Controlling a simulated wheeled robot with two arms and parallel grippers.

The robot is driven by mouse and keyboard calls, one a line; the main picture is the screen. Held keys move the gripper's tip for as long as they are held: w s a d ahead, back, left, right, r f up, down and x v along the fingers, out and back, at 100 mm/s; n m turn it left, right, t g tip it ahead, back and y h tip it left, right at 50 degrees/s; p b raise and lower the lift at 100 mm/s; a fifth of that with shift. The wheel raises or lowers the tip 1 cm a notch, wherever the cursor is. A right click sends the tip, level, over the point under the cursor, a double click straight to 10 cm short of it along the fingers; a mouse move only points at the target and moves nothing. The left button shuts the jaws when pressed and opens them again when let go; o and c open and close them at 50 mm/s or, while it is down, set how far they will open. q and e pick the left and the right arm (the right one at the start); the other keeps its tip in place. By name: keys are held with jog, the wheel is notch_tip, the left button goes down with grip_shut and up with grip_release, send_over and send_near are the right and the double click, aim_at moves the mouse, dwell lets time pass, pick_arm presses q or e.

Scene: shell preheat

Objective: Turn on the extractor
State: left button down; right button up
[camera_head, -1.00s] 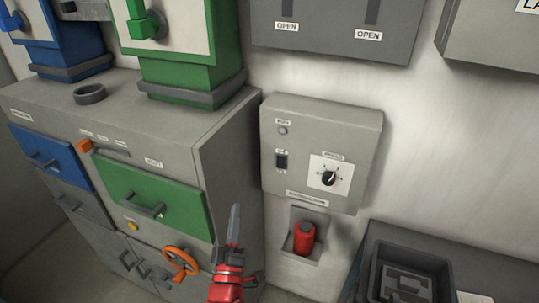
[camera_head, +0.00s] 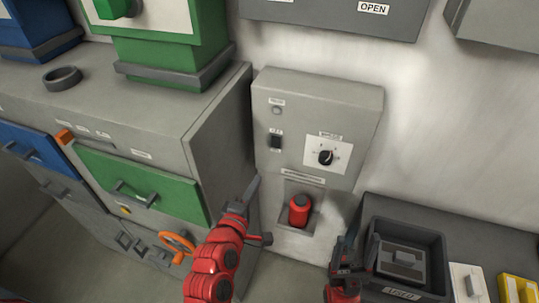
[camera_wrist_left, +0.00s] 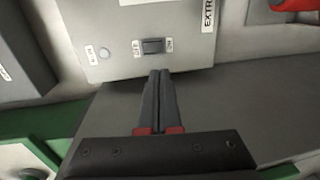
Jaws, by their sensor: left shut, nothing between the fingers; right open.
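The extractor panel (camera_head: 312,95) is a grey box on the wall; part of its "EXTR…" label shows in the left wrist view. It carries a small black rocker switch (camera_head: 275,142), a pale round lamp (camera_head: 277,110) that looks unlit, and a black dial (camera_head: 325,157) on a white plate. In the left wrist view the switch (camera_wrist_left: 153,46) lies between two small labels. My left gripper (camera_head: 254,185) is shut and empty, its tips (camera_wrist_left: 160,73) just short of the switch in that view. My right gripper (camera_head: 347,245) is open, lower right of the panel.
A red cylinder (camera_head: 299,210) sits in a recess below the panel. A grey cabinet with a green drawer (camera_head: 140,185) and orange handwheel (camera_head: 177,243) stands left. A dark tray (camera_head: 405,225) rests on the right-hand bench.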

pick_arm(q)
jog(key=b, duration=1.3)
send_near(275, 147)
jog(key=p+x, duration=0.3)
jog(key=x, duration=0.2)
jog(key=shift+r, duration=0.15)
jog(key=shift+w+d+p, duration=0.2)
jog(key=shift+w+p, duration=0.1)
jog(key=shift+w, duration=0.1)
jog(key=shift+w+d+f, duration=0.15)
jog(key=shift+w+f, duration=0.1)
jog(key=shift+w, duration=0.25)
